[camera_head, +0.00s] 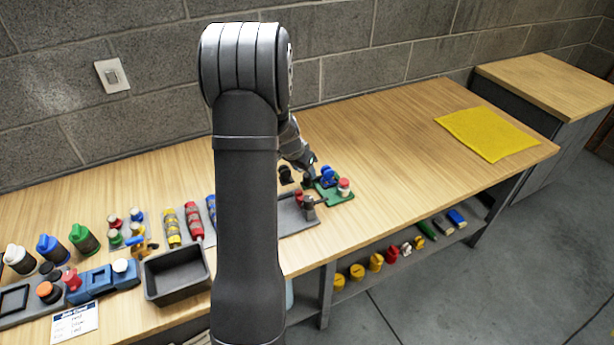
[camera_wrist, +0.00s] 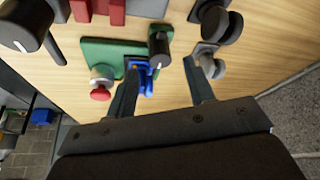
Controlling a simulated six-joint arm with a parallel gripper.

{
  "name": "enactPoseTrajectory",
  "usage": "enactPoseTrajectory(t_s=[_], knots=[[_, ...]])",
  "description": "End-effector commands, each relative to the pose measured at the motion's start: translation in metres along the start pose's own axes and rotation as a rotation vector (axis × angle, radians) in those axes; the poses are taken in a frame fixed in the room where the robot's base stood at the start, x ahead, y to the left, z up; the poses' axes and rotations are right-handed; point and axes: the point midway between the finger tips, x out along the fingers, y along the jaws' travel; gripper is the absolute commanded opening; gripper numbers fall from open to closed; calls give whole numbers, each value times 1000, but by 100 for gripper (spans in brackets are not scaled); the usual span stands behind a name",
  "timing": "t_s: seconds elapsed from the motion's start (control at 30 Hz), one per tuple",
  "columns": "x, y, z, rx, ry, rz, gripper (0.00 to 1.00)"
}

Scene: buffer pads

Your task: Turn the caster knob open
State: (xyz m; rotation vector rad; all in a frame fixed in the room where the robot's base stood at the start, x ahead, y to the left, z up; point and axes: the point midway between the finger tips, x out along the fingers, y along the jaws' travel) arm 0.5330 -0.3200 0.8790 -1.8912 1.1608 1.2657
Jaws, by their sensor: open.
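My gripper (camera_wrist: 161,68) is open and points down over the bench; in the head view its end (camera_head: 303,165) is beside the green board, partly behind my arm. A black knob with a white mark (camera_wrist: 159,46) shows just beyond the gap between the fingertips. The green board (camera_wrist: 97,52) also shows in the head view (camera_head: 337,198) and carries a blue part (camera_wrist: 145,74) by the left finger. A dark wheel-like knob on a grey base (camera_wrist: 217,24) stands beyond the right finger. I cannot tell which knob is the caster knob. Contact with the fingers is not clear.
A red button (camera_wrist: 100,93) is on the green board, left of the left finger. A grey round part (camera_wrist: 211,66) is close to the right finger. A black tray (camera_head: 178,275) sits left of my arm. A yellow cloth (camera_head: 487,133) lies right, with clear bench before it.

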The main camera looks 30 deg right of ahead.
Motion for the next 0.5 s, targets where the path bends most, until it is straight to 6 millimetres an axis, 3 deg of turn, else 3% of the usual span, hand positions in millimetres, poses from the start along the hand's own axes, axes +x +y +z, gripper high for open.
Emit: enactPoseTrajectory(t_s=[0.2, 0.5], knots=[[35, 0, 0, -1, 0, 0, 49], [52, 0, -1, 0, 2, -1, 49]])
